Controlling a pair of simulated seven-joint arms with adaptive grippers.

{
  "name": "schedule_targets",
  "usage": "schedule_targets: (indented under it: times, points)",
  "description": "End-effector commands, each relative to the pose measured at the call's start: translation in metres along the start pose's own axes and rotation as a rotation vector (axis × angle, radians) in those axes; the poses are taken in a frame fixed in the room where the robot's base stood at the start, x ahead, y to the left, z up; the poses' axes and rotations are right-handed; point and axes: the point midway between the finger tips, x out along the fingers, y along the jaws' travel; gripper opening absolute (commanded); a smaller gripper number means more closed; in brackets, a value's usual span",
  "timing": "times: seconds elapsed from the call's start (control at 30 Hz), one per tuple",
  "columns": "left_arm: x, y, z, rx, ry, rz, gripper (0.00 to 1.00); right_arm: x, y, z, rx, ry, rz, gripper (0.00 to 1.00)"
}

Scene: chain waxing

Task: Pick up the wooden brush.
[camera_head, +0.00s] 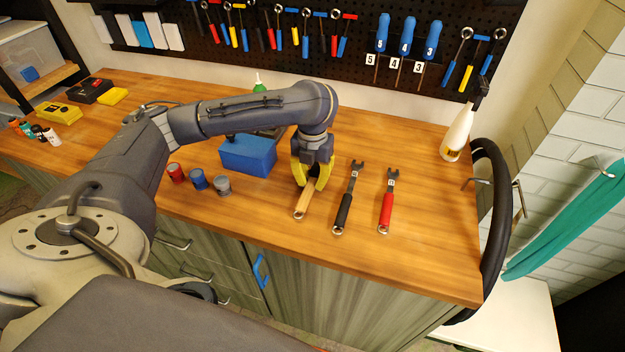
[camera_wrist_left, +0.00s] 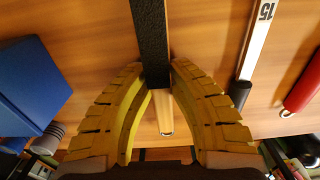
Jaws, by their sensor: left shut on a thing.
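The wooden brush shows in the head view as a pale wooden handle (camera_head: 301,206) sticking out toward the table's front edge below my left gripper (camera_head: 313,183). In the left wrist view the brush has a long black part (camera_wrist_left: 150,40) and a light wooden handle (camera_wrist_left: 165,112). The yellow fingers of my left gripper (camera_wrist_left: 157,78) are closed on it from both sides. In the head view the fingers hide the rest of the brush. I cannot tell whether the brush touches the table. My right gripper is in neither view.
A black-handled wrench (camera_head: 346,205) and a red-handled one (camera_head: 387,205) lie to the right on the wooden table (camera_head: 430,240). A blue box (camera_head: 248,155) and several small cans (camera_head: 198,179) stand to the left. A white bottle (camera_head: 458,135) stands at the back right.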

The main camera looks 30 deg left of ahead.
Motion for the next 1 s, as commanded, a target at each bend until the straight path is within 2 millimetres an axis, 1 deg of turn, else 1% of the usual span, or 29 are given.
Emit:
schedule_targets:
  times: [0.17,0.27,0.7,0.8,1.0]
  points:
    - [-0.017,0.000,0.001,0.002,-0.004,0.000,0.00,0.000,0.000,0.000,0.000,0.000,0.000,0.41]
    - [-0.033,0.000,0.001,0.001,-0.005,0.000,0.00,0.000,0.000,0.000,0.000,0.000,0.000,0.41]
    - [-0.120,0.000,0.001,0.001,-0.005,0.000,0.00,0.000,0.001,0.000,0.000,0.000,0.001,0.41]
    - [-0.137,0.000,0.001,0.000,-0.005,0.000,0.00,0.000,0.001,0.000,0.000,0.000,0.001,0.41]
    - [-0.165,0.000,0.001,0.000,-0.004,0.000,0.00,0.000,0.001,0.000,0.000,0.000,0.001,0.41]
